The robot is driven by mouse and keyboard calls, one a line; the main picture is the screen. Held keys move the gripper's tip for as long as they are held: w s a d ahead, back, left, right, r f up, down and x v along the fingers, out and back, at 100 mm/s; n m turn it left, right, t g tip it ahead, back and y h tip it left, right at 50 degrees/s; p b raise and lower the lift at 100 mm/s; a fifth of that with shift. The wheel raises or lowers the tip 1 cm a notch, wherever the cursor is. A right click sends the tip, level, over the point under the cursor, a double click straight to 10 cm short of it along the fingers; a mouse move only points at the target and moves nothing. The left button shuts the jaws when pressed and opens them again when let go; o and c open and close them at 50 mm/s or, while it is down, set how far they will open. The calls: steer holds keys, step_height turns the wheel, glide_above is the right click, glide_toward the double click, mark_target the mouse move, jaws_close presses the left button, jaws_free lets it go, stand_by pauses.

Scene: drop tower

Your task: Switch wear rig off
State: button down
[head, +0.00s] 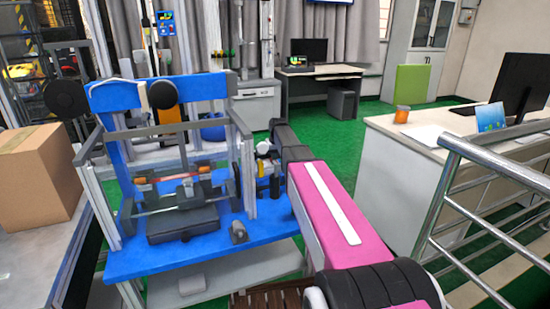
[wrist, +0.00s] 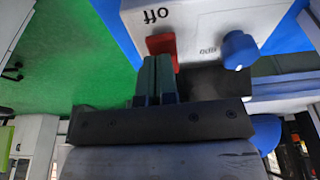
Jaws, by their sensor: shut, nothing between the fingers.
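The wear rig (head: 183,212) stands on a blue bench in the head view, left of my pink arm. In the wrist view, its white control panel (wrist: 200,22) shows upside down at the top. A red switch (wrist: 162,45) sits on the panel beside the printed word "off". A blue knob (wrist: 238,50) is to its right, near a smaller label too blurred to read. My gripper (wrist: 156,62) is shut and empty, its fingertips right at the red switch and overlapping its lower part. I cannot tell whether they touch. The control panel is hard to make out in the head view.
A cardboard box (head: 38,178) sits on a table at the left. A metal railing (head: 455,185) and a white desk (head: 392,185) are on the right. Green floor (head: 345,150) is open behind the arm.

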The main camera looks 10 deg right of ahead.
steer(key=shift+w+a+r, duration=0.1)
steer(key=shift+w, duration=0.4)
steer(key=shift+r, duration=0.3)
steer(key=v, duration=0.3)
steer(key=shift+w+r, duration=0.35)
steer(key=shift+r, duration=0.1)
steer(key=s+r, duration=0.4)
steer(key=r, duration=0.4)
steer(key=shift+s+d+r, duration=0.25)
steer(key=shift+s+d, duration=0.1)
steer(key=shift+d, duration=0.05)
